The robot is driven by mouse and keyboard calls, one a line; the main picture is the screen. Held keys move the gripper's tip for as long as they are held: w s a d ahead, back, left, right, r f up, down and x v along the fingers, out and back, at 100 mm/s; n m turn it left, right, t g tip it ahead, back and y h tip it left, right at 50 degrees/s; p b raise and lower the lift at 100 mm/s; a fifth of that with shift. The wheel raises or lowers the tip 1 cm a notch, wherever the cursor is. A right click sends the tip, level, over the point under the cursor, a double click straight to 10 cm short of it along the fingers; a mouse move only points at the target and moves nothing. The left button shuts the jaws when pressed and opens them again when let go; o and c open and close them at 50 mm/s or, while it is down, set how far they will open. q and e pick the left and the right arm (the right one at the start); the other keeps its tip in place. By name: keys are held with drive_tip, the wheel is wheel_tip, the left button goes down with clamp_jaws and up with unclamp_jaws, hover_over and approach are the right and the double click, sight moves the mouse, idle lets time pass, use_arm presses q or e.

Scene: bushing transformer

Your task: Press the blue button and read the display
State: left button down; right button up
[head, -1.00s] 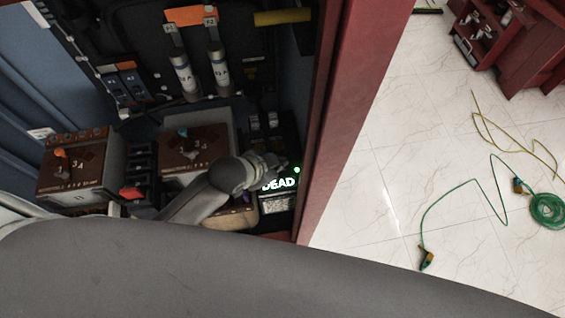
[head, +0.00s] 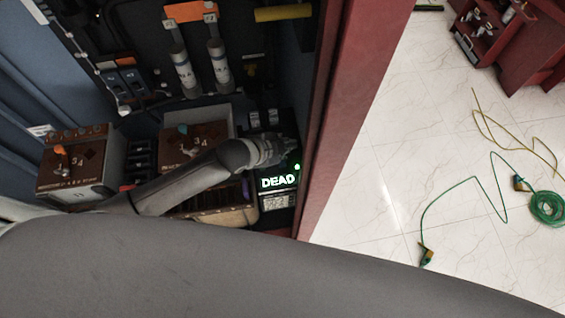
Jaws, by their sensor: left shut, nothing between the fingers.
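The display (head: 279,182) is on a dark device at the lower right inside the cabinet and reads "DEAD" in bright letters. A small green light glows just above its right end. A small grey readout (head: 279,202) sits under it, its digits too small to read surely. My left gripper (head: 285,148) is shut and empty, over the upper part of this device, just above the display. I cannot tell whether its fingertips touch anything. No blue button shows; the gripper may hide it. My right gripper is not in view.
Two brown-topped switch boxes (head: 75,165) stand left of the device, one partly behind my left arm. Labelled cable bushings (head: 219,70) rise behind. The red cabinet edge (head: 340,120) is close on the right. Green cable (head: 547,208) lies on the white floor.

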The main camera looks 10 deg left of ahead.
use_arm(q)
drive_tip(key=b, duration=0.7)
hover_over(285, 166)
wheel_tip(285, 166, down, 8)
drive_tip(key=shift+r, duration=0.2)
drive_tip(key=shift+w+f+b, duration=0.1)
drive_tip(key=shift+f+b, duration=0.3)
drive_tip(key=shift+f, duration=0.05)
drive_tip(key=shift+f, duration=0.2)
idle(0.4)
drive_tip(key=shift+f, duration=0.25)
